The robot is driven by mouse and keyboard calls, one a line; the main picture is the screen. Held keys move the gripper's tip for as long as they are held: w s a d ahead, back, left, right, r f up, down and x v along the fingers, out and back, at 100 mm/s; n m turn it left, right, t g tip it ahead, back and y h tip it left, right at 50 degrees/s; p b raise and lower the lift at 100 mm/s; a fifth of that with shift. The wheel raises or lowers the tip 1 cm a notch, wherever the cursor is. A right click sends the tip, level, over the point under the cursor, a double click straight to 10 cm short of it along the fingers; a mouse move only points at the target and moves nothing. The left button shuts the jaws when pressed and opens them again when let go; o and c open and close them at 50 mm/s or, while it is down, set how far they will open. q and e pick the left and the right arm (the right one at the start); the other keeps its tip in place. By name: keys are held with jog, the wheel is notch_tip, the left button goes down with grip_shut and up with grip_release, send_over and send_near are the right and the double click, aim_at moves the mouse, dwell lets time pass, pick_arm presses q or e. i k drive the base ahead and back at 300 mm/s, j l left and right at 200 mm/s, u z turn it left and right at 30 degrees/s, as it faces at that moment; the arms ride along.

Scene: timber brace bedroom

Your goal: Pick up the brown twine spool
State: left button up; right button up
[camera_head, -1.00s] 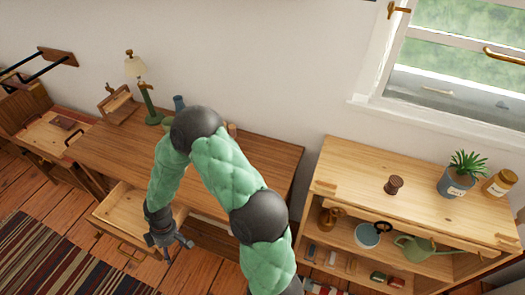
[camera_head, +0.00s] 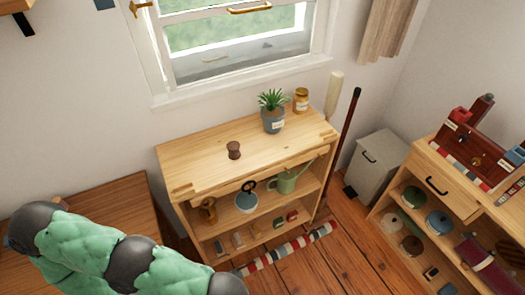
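The brown twine spool (camera_head: 234,150) stands upright on the bare left-middle part of the light wooden shelf unit's top (camera_head: 195,153), below the window. Nothing touches it. One of my arms, in padded green covering with dark joints, crosses the lower left of the head view, over and in front of the dark wooden desk. Its gripper is hidden or outside the picture. My other gripper is not in view either.
A potted plant (camera_head: 272,118) and an amber jar (camera_head: 301,100) stand right of the spool on the same top. A grey bin (camera_head: 378,165) stands further right.

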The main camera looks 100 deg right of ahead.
aim_at(233, 147)
jog(key=z, duration=2.2)
jog(key=j+z, duration=0.25)
jog(key=z, duration=0.15)
jog(key=j+z, duration=0.35)
jog(key=k+j+z, duration=0.1)
jog(key=z, duration=0.3)
jog(key=l+u, duration=0.35)
jog(key=i+j, duration=0.05)
